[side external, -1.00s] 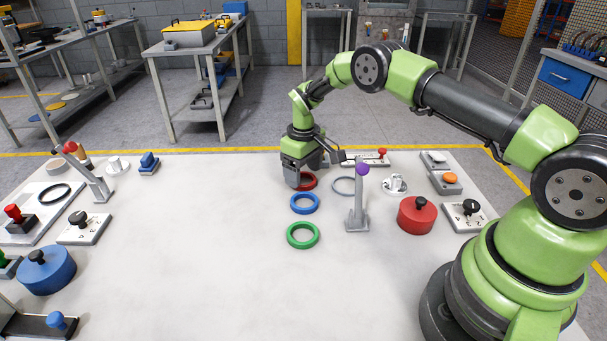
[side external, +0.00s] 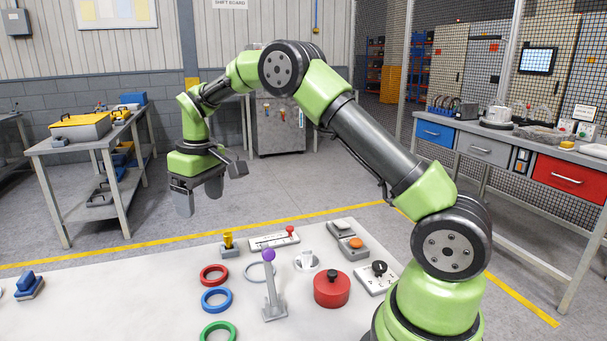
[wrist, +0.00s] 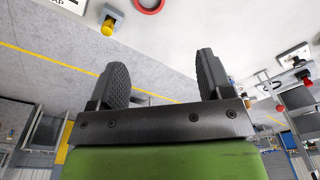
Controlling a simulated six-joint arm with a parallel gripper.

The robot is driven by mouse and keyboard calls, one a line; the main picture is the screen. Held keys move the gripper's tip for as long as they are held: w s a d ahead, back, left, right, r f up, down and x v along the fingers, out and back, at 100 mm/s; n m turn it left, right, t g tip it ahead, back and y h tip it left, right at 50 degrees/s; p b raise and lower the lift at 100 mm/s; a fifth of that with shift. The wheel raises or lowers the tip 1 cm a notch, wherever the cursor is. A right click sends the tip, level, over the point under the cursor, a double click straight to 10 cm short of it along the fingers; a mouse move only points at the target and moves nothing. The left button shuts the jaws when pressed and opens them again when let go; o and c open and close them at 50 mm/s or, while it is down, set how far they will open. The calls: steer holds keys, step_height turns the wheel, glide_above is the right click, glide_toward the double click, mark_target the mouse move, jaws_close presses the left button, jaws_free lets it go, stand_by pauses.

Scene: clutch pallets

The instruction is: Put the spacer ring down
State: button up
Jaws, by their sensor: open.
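A red ring (side external: 214,284), perhaps the spacer ring, lies flat on the white table. A blue ring (side external: 216,310) and a green ring (side external: 218,324) lie in a line in front of it. A thin grey ring (side external: 248,270) lies to its right, partly behind the lever post. My gripper (side external: 198,196) is open and empty, raised high above the table's far edge and well clear of the rings. In the wrist view, my gripper (wrist: 161,68) shows nothing between its fingers; the red ring (wrist: 149,10) is cut off at the top edge.
A grey lever post with a purple knob (side external: 268,256) stands right of the rings. A yellow-topped part (side external: 229,239) stands behind them. A red cylinder (side external: 331,289) and switch boxes (side external: 347,241) sit farther right. The table left of the rings is mostly bare.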

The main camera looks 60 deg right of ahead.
steer(key=s+a+r+m+t, duration=0.1)
steer(key=s+a+r+t, duration=0.15)
steer(key=s+r, duration=0.45)
steer(key=s+a+r+m+t, duration=0.1)
steer(key=s+a+r, duration=0.2)
steer(key=s+r, duration=0.35)
steer(key=s+a+f+m+t+y, duration=0.1)
steer(key=s+a+m+t, duration=0.1)
steer(key=s, duration=1.1)
steer(key=shift+a+t+y, duration=0.3)
steer(key=shift+t+y, duration=0.05)
steer(key=shift+y, duration=0.05)
